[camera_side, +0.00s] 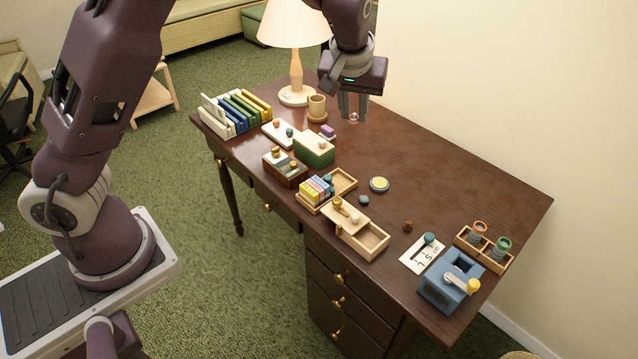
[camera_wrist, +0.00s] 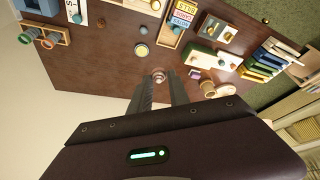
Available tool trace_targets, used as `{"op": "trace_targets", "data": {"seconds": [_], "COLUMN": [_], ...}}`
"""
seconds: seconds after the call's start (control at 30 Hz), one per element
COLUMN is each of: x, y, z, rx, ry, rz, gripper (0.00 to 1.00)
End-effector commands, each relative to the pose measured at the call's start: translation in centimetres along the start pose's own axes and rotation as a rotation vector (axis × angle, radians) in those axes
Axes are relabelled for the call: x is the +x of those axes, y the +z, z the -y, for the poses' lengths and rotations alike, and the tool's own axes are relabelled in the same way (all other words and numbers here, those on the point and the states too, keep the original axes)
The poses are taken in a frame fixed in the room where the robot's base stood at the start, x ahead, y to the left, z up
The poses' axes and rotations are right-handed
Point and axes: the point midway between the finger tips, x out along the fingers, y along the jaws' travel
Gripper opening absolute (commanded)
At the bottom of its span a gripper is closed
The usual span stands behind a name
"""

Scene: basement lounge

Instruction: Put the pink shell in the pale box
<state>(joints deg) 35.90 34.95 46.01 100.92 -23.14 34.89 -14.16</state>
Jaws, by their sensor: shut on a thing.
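My gripper (camera_side: 354,112) points down above the far part of the brown desk, near the lamp. It is shut on the small pink shell (camera_side: 353,118), which shows at its fingertips. In the wrist view the shell (camera_wrist: 158,75) sits between the tips of my gripper (camera_wrist: 159,82), partly hidden by them. The pale box (camera_side: 368,243) is a pale wooden tray-like box near the desk's front edge, well away from my gripper. Its open part looks empty, and a pale lid with knobs (camera_side: 344,216) covers the rest.
A lamp (camera_side: 296,60), a cup (camera_side: 317,107), a book rack (camera_side: 238,114), a green box (camera_side: 314,149) and a brown box (camera_side: 284,167) stand to the left. A blue device (camera_side: 446,284) and a jar rack (camera_side: 484,249) stand right. The desk's right-back area is clear.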

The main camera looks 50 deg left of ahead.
Motion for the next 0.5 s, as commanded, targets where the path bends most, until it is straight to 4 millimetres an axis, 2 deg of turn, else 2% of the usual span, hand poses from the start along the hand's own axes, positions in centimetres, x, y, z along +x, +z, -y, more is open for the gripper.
{"op": "trace_targets", "data": {"seconds": [0.03, 0.1, 0.23, 0.37, 0.5], "x": [-2.2, -4.2, -6.3, -6.5, -4.2], "y": [0.2, 0.8, 2.0, 2.6, 3.1], "z": [1.7, 3.9, 6.4, 7.0, 6.1], "rx": [0.038, 0.104, 0.193, 0.258, 0.42], "ry": [0.026, 0.052, 0.084, 0.107, 0.174], "rz": [0.0, -0.001, 0.0, 0.001, 0.005], "gripper": [0.0, 0.0, 0.0, 0.0, 0.0]}}
